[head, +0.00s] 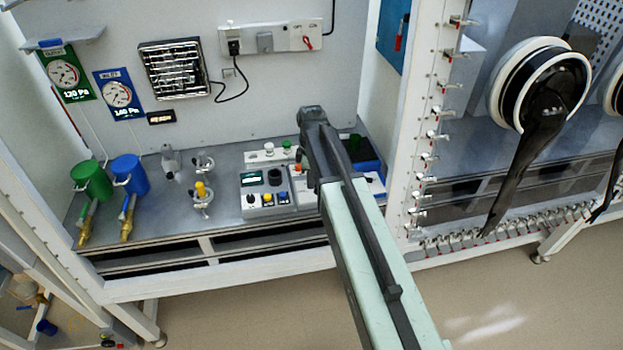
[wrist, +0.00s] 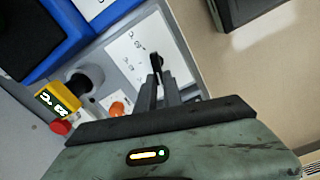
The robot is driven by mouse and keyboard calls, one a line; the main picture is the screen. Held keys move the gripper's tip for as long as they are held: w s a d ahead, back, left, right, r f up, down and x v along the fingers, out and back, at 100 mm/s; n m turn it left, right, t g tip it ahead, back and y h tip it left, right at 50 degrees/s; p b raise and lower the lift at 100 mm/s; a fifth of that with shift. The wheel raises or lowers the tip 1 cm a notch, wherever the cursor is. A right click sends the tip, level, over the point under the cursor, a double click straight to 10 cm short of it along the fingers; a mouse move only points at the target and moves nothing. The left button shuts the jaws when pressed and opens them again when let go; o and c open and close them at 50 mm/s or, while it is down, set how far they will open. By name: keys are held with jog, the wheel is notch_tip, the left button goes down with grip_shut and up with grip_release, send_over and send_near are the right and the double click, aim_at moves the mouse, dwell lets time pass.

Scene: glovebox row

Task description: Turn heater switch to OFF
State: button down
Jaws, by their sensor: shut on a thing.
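A small black switch handle (wrist: 156,62) stands on a white plate (wrist: 125,48) with printed marks in the wrist view. It fits the heater switch, but its label and setting are too small to read. My gripper (wrist: 158,78) is shut on this handle, its two grey fingers on either side of it. In the head view my arm hides the handle and the fingertips; only the white plate's right part (head: 375,183) shows beside the arm.
A blue tray (wrist: 75,28) lies beside the plate. In the head view a control box (head: 262,190) stands left of my arm, with blue and green canisters (head: 128,172) farther left.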

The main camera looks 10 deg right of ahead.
jog(key=shift+n, duration=0.3)
jog(key=c, duration=1.5)
grip_release()
notch_tip(320, 180, up, 8)
jog(key=p, duration=0.8)
jog(key=shift+f, duration=0.2)
